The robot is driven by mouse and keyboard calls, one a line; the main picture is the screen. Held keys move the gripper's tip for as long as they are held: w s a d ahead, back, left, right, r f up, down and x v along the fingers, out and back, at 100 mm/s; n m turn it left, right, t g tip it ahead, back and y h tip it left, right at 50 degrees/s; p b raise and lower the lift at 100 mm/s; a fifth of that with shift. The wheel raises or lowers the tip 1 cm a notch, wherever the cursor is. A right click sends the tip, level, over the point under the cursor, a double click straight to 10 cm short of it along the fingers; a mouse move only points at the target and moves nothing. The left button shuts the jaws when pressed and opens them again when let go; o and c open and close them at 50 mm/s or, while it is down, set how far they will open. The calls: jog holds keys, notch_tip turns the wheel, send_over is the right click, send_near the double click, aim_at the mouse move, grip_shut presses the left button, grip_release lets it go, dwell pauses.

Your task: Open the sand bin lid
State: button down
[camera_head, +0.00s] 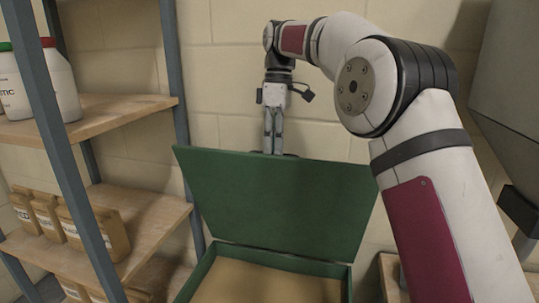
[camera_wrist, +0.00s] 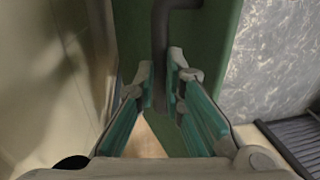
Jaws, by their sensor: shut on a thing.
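The sand bin is green, with its lid (camera_head: 280,195) raised steeply and leaning back toward the wall in the head view. Brown sand (camera_head: 265,285) shows inside the bin below the lid. My gripper (camera_head: 272,148) is behind the lid's top edge, pointing down, its fingertips partly hidden by the lid. In the wrist view my gripper (camera_wrist: 160,85) has its fingers closed around a dark bar-like handle (camera_wrist: 160,45), next to the green lid (camera_wrist: 222,50).
Metal-framed wooden shelves (camera_head: 120,120) stand at the left, with white tubs (camera_head: 58,85) above and brown containers (camera_head: 105,230) below. A pale block wall (camera_head: 225,60) is close behind the bin. A grey metal body (camera_head: 510,75) is at the right.

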jog(key=shift+w+d+f, duration=0.4)
jog(key=shift+w+f, duration=0.15)
jog(key=shift+w, duration=0.15)
jog(key=shift+w+d+f, duration=0.35)
jog(key=shift+w+f, duration=0.15)
jog(key=shift+w, duration=0.2)
jog(key=c, duration=2)
grip_release()
jog(key=o, duration=0.4)
jog(key=shift+w+f, duration=0.1)
jog(key=shift+w, duration=0.25)
jog(key=shift+s+a+r, duration=0.15)
jog(key=shift+s+r, duration=0.05)
jog(key=shift+s+a+r, duration=0.1)
